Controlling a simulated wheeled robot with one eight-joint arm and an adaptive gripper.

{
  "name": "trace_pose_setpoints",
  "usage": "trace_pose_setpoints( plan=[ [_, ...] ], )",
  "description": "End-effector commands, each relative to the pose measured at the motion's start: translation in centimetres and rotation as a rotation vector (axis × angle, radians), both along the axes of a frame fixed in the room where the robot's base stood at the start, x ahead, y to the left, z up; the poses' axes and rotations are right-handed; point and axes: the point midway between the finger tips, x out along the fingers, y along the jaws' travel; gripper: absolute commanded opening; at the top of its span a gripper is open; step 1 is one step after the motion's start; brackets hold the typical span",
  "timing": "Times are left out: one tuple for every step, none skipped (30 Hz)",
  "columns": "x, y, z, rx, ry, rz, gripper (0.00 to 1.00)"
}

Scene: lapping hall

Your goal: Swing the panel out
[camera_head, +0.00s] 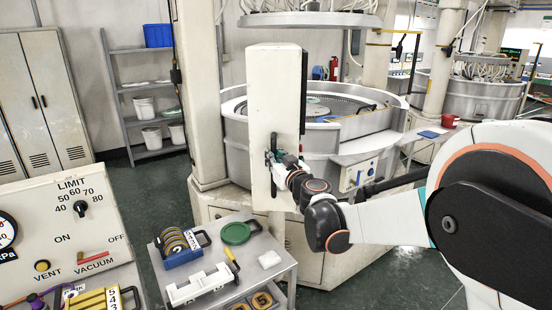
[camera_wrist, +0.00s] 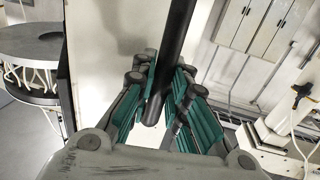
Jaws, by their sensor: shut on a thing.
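The panel (camera_head: 262,100) is a tall, narrow white slab that stands upright in the middle of the head view, in front of the round lapping machine. Its right edge is dark. A black bar handle (camera_wrist: 177,45) crosses between my fingers in the wrist view, with the panel's pale face (camera_wrist: 105,40) behind it. My gripper (camera_head: 281,163) is at the lower part of the panel, and its teal-padded fingers (camera_wrist: 158,90) are closed around the handle on both sides. The fingers hide part of the handle in the head view.
The round machine tub (camera_head: 235,135) stands close behind the panel. A grey cart (camera_head: 281,266) with a blue rack (camera_head: 180,252) and a green disc (camera_head: 235,233) is at front left. A control console (camera_head: 40,235) is far left. A column (camera_head: 197,100) rises left of the panel.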

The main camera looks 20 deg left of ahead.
Motion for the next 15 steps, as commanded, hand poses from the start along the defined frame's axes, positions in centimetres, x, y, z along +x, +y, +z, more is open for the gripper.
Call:
trace_pose_setpoints(
  plan=[
    [-0.31,0.47,0.03,-0.001,-0.001,0.01,0.0],
    [-0.32,0.48,0.03,-0.001,-0.001,0.011,0.0],
    [-0.33,0.49,0.04,-0.001,-0.001,0.011,0.0],
    [-0.32,0.49,0.04,-0.001,-0.001,0.011,0.16],
    [-0.33,0.5,0.04,-0.001,-0.001,0.011,0.23],
    [-0.32,0.48,0.04,-0.001,-0.001,0.011,0.32],
    [-0.29,0.45,0.04,-0.001,-0.001,0.01,0.35],
    [-0.28,0.42,0.04,-0.001,-0.001,0.009,0.35],
    [-0.24,0.38,0.04,-0.001,-0.001,0.008,0.35],
    [-0.22,0.34,0.04,-0.001,-0.001,0.008,0.35],
    [-0.2,0.32,0.04,-0.001,-0.001,0.007,0.35],
    [-0.18,0.28,0.04,-0.001,-0.001,0.007,0.35],
    [-0.16,0.26,0.04,0.0,0.0,0.006,0.35],
    [-0.15,0.25,0.04,0.0,0.0,0.006,0.35],
    [-0.14,0.23,0.04,0.0,0.0,0.005,0.35]
  ],
)
